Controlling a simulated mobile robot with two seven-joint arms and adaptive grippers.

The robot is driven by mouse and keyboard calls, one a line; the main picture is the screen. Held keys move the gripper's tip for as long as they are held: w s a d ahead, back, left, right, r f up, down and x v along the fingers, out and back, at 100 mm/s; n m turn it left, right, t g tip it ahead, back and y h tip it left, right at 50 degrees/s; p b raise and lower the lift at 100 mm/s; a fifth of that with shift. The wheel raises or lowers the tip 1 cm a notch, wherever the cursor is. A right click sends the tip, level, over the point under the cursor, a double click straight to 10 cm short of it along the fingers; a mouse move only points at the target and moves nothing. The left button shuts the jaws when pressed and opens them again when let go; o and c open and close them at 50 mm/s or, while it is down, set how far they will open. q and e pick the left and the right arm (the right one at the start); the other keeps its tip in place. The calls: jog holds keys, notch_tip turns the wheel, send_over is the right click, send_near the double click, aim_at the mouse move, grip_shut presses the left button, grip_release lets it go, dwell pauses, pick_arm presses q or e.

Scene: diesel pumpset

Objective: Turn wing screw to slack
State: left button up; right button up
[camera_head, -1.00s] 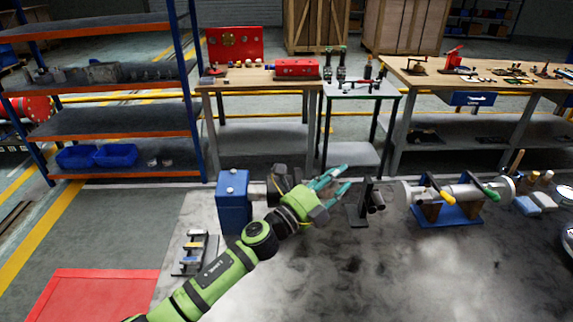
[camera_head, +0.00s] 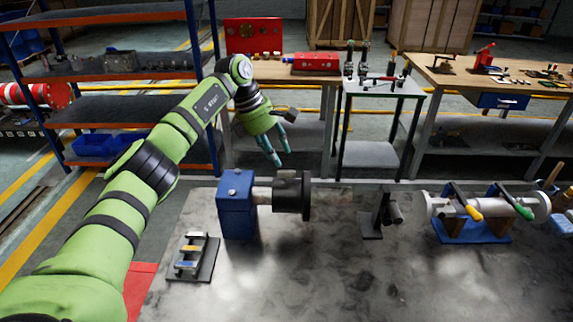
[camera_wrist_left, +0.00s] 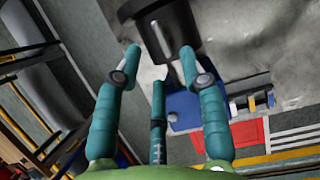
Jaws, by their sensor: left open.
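I cannot make out a wing screw in either view. My left gripper (camera_head: 277,150) has teal fingers and a green body. It is open and empty, and its fingers point down near the blue block (camera_head: 236,203) and the dark cylinder (camera_head: 288,193) on its shaft. The left wrist view shows the three spread fingers of the same gripper (camera_wrist_left: 160,62). There, the cylinder (camera_wrist_left: 166,25) and the blue block (camera_wrist_left: 187,106) lie beyond the fingertips, with no contact visible. My right gripper is not in view.
A small black stand (camera_head: 380,218) and a blue-based fixture (camera_head: 470,229) with yellow and green handles stand to the right on the grey worktop (camera_head: 330,285). A small rack (camera_head: 193,258) lies front left. A side table (camera_head: 380,88) and blue-posted shelves (camera_head: 130,63) stand behind.

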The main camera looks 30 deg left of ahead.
aim_at(287, 176)
pick_arm(q)
jog(key=p+x, duration=0.1)
jog(key=x, duration=0.3)
jog(key=shift+w+d+f+p, duration=0.15)
jog(key=shift+d+f+p, duration=0.05)
jog(key=shift+f+p, duration=0.2)
jog(key=shift+d+f, duration=0.15)
jog(key=shift+f, duration=0.15)
grip_shut()
